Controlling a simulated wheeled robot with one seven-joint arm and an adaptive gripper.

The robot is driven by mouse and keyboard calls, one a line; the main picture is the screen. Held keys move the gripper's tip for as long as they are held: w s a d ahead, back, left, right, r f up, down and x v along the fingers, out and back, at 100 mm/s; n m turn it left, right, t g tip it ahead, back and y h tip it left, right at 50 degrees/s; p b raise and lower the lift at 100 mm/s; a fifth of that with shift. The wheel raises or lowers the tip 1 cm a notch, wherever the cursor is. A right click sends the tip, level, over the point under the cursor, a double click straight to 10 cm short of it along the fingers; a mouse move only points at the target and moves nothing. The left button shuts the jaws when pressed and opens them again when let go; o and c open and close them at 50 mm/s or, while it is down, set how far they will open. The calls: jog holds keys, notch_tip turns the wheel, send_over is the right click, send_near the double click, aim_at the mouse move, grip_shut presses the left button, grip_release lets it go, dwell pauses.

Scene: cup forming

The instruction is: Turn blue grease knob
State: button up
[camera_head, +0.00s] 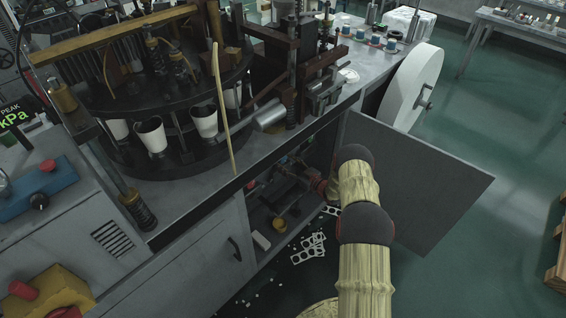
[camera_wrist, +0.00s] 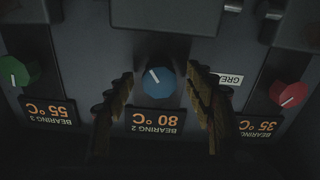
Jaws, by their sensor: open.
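The blue knob (camera_wrist: 159,80) is in the middle of the wrist view, with a white pointer line slanting to its upper left. The display below it (camera_wrist: 156,119) reads "BEARING 2" and "80 °C" upside down. My gripper (camera_wrist: 160,84) is open, with one finger on each side of the blue knob and dark gaps between. I cannot tell how far the fingertips are from the panel. In the head view my arm reaches into the open cabinet below the machine, and the knob and gripper are hidden there.
A green knob (camera_wrist: 14,71) is at the left and a red knob (camera_wrist: 289,94) at the right, each with a display. The open cabinet door (camera_head: 420,190) stands right of my arm. White scraps (camera_head: 310,247) lie on the floor by the cabinet.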

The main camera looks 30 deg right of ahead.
jog(key=shift+x, duration=1)
jog(key=shift+c, duration=1.3)
jog(key=c, duration=0.9)
